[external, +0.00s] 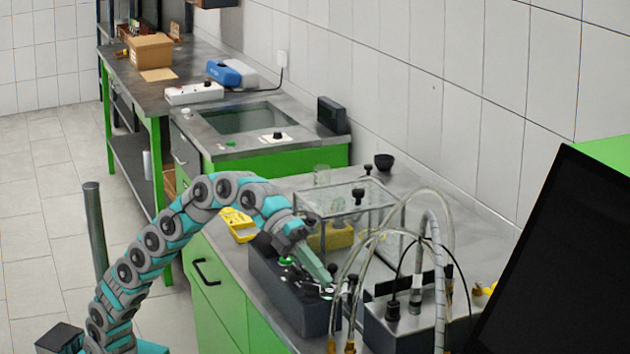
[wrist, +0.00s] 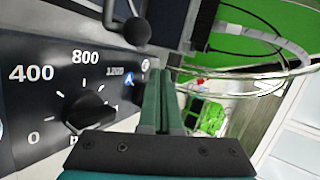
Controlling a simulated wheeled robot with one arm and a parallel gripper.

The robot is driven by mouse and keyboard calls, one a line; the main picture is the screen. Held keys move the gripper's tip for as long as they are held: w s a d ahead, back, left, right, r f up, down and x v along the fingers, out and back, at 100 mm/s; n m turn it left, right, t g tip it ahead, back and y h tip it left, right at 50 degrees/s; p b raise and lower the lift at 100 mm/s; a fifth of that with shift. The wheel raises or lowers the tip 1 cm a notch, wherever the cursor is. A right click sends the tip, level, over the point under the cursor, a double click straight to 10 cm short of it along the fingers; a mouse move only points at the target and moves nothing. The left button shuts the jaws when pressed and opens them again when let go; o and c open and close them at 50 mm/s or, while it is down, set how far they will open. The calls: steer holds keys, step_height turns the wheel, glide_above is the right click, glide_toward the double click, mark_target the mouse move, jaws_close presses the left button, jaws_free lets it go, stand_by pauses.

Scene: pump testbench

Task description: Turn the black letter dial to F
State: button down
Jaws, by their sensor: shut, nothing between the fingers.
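My gripper (external: 322,275) is shut and empty, pointing down at the dark control box (external: 292,300) on the bench. In the wrist view its green fingers (wrist: 160,78) lie together beside the box's panel. A black pointer knob (wrist: 88,112) shows to their left, with a number scale reading 0, 400 and 800 around it. No letter dial can be clearly made out. A small blue mark (wrist: 129,80) sits near the fingertips, too small to read surely. Whether the fingers touch anything cannot be told.
A glass case (external: 350,205) with a yellow block inside stands behind the box. Clear hoses (external: 432,235) arch over a second box at the right. A dark screen (external: 560,265) fills the right foreground. A yellow meter (external: 238,224) lies left of the case.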

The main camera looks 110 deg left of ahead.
steer(key=shift+s+d+b, duration=0.35)
steer(key=shift+s+d, duration=0.1)
steer(key=shift+d, duration=0.05)
steer(key=shift+s, duration=0.1)
